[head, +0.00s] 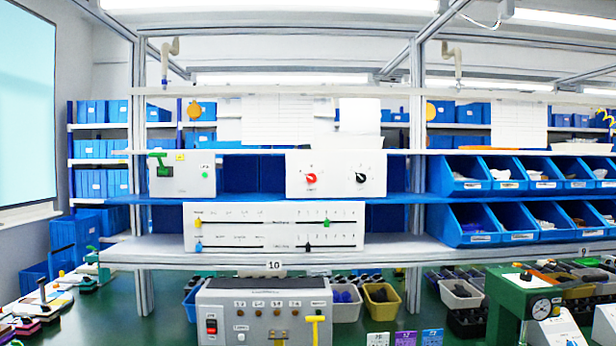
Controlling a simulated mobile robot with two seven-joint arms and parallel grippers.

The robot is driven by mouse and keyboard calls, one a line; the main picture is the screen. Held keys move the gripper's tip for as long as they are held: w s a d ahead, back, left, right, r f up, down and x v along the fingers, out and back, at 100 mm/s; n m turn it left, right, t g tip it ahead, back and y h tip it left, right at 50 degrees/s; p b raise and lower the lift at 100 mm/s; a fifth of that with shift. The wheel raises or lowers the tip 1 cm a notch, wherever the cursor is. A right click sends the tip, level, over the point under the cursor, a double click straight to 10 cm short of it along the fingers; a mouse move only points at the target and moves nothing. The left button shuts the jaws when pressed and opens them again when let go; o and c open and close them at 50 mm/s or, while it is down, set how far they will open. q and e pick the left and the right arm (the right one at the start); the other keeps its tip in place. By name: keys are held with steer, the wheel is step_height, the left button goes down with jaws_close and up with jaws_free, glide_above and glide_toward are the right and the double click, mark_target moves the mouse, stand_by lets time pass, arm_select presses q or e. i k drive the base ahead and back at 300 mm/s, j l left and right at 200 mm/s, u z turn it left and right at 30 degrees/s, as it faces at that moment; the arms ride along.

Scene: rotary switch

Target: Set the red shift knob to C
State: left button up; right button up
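The red shift knob (311,178) sits on the left half of a white box (336,186) on the upper shelf, right of centre. Small marks surround the knob, but they are too small to read, so I cannot tell which letter it points at. A black knob (361,177) sits on the right half of the same box. Neither of my grippers is in view.
Left on the same shelf stands a white box with a green handle (160,164). A white slider panel (274,228) stands on the shelf below. Blue bins (470,222) fill the right. A grey control box (264,312) and green machine (515,308) stand in front.

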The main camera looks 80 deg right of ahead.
mark_target(311, 178)
steer(key=z, duration=2.8)
